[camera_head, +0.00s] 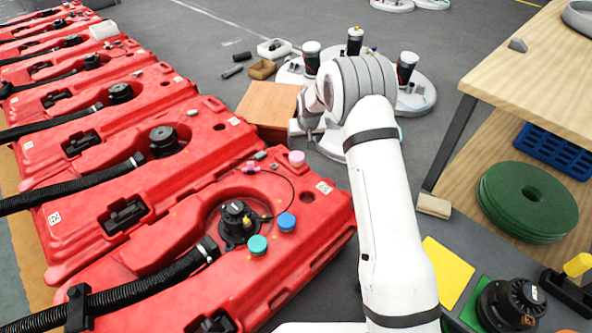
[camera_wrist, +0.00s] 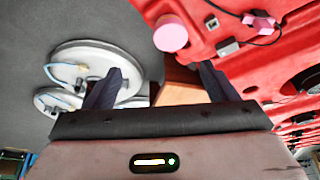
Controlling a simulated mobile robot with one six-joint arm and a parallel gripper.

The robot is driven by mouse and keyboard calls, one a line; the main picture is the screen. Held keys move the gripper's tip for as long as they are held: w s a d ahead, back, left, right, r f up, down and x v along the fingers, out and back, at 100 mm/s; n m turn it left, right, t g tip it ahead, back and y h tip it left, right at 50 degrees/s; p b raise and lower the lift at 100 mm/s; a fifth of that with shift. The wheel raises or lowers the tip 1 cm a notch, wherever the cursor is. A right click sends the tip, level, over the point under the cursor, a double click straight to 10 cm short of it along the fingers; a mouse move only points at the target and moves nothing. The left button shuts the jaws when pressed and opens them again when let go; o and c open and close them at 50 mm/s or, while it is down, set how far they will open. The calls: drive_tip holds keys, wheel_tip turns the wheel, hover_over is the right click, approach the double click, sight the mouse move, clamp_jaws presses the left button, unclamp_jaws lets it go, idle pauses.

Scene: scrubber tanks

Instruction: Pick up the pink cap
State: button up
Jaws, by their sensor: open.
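The pink cap (camera_head: 297,158) sits on the far right end of the nearest red tank (camera_head: 325,222), by its edge. In the wrist view the pink cap (camera_wrist: 170,34) is at the top middle, beyond the fingertips, with a paler round face. My gripper (camera_wrist: 160,78) is open, its two dark fingers apart with nothing between them. In the head view my gripper (camera_head: 307,130) is partly hidden by my arm, above and behind the cap, apart from it.
A teal cap (camera_head: 257,245) and a blue cap (camera_head: 287,222) sit on the same tank near a black fitting (camera_head: 238,220). A small pink piece (camera_wrist: 262,22) with a thin cable lies near the cap. A wooden table (camera_head: 535,85) stands right.

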sight(297, 156)
drive_tip(key=b+x, duration=0.1)
drive_tip(key=x, duration=0.3)
drive_tip(key=a+b+x, duration=0.1)
drive_tip(key=b+x, duration=0.1)
drive_tip(key=x, duration=0.3)
drive_tip(key=b+x, duration=0.2)
drive_tip(key=x, duration=0.3)
drive_tip(key=shift+s+a+f, duration=0.1)
drive_tip(key=shift+s+a, duration=0.25)
drive_tip(key=shift+s, duration=0.05)
drive_tip(key=shift+c, duration=0.3)
drive_tip(key=c, duration=1)
